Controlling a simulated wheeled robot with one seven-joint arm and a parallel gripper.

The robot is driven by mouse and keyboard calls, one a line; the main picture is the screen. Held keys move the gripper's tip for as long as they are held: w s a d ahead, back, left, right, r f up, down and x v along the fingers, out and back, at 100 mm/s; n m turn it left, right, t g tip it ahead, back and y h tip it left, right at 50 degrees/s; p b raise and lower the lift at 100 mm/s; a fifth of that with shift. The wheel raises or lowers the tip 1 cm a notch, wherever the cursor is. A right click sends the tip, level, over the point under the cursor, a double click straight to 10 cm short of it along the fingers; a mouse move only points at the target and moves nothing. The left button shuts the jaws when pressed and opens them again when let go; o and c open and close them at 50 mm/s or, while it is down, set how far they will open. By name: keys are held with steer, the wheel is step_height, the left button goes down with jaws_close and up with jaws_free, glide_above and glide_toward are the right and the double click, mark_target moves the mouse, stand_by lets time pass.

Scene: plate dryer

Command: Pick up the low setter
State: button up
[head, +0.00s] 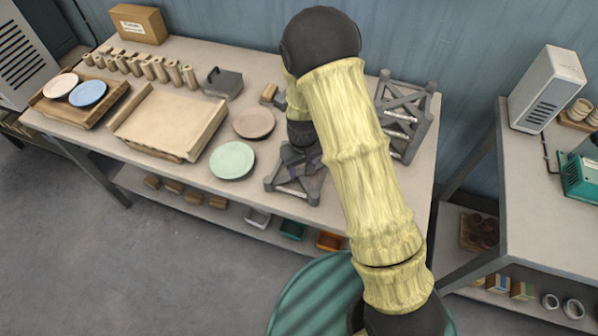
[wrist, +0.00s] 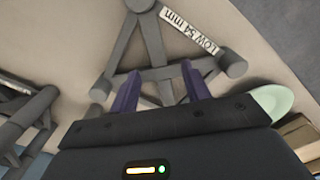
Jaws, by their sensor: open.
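The low setter is a dark grey frame with splayed arms and round feet. It stands on the table below my gripper in the head view (head: 313,197). In the wrist view the low setter (wrist: 153,45) carries a white label that reads upside down as "LOW 54 MM". My gripper (wrist: 160,70) is open, with its two purple fingers on either side of one arm of the setter. I cannot tell whether they touch it. My arm hides part of the setter in the head view.
A taller grey setter frame (head: 405,112) stands to the right, close to my arm. A green plate (head: 232,160) and a pink plate (head: 254,123) lie just left.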

mark_target(303, 179)
steer(key=shift+s+d+f+p, duration=0.15)
steer(key=shift+f+p, duration=0.4)
steer(key=shift+f, duration=1.75)
steer(key=shift+r, duration=0.1)
jaws_close()
